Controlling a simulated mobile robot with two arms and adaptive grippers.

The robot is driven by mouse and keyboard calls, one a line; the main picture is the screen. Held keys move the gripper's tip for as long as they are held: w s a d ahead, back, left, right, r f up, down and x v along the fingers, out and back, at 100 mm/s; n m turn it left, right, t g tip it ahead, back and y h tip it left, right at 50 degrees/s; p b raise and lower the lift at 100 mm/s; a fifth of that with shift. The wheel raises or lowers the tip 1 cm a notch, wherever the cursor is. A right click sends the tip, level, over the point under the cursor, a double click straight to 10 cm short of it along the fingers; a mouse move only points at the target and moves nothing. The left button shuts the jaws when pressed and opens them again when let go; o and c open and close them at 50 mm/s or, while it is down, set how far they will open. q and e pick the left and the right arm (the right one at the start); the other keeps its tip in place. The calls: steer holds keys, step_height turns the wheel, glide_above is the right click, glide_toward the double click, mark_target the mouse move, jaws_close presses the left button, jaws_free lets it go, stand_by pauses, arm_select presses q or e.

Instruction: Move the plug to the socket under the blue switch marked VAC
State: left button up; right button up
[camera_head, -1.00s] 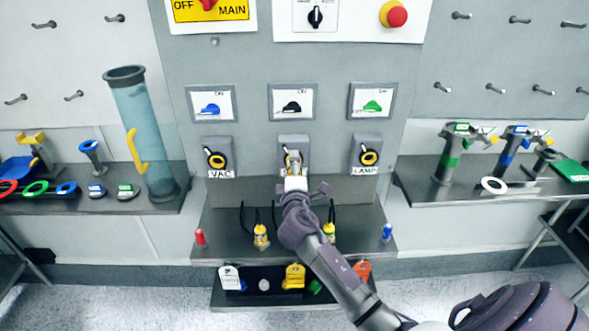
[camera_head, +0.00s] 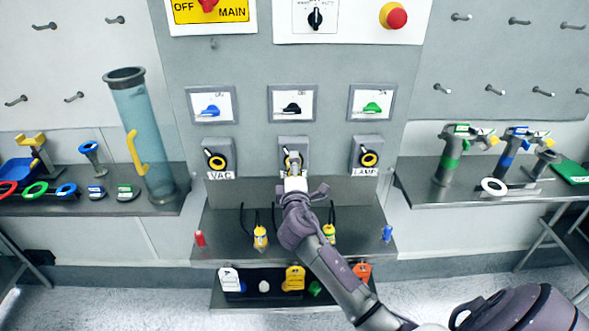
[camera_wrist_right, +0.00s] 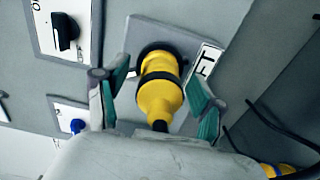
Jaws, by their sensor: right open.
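The blue switch (camera_head: 212,110) is at the left of the panel's switch row. The VAC socket (camera_head: 216,160) below it has a yellow ring and no plug in it. In the right wrist view, a yellow plug (camera_wrist_right: 160,95) with black bands sits in the middle socket, its cable end toward my wrist. My right gripper (camera_wrist_right: 150,82) is open, with one finger on each side of the plug and gaps visible. In the head view, my right gripper (camera_head: 293,168) covers much of the middle socket (camera_head: 292,145). My left gripper is out of view.
The LAMP socket (camera_head: 369,158) is on the right under the green switch (camera_head: 372,107). Two other yellow plugs (camera_head: 260,238) (camera_head: 329,233) stand on the shelf below, with black cables. Side shelves hold a clear tube (camera_head: 145,130) and tools.

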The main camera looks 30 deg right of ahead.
steer(key=shift+r, duration=0.1)
jaws_close()
steer(key=shift+s+a, duration=0.1)
steer(key=shift+s, duration=0.05)
steer(key=shift+s+a+f, duration=0.1)
steer(key=shift+f, duration=0.15)
steer(key=shift+s+a+r, duration=0.15)
steer(key=shift+s+a, duration=0.05)
steer(key=shift+s, duration=0.2)
steer(key=shift+s+a+r, duration=0.1)
steer(key=shift+s+a, duration=0.1)
steer(key=shift+s, duration=0.2)
steer(key=shift+s+a+f+p, duration=0.15)
steer(key=shift+s+a+p, duration=0.05)
steer(key=shift+s+p, duration=0.1)
steer(key=shift+v, duration=1.5)
steer(key=shift+w, duration=0.1)
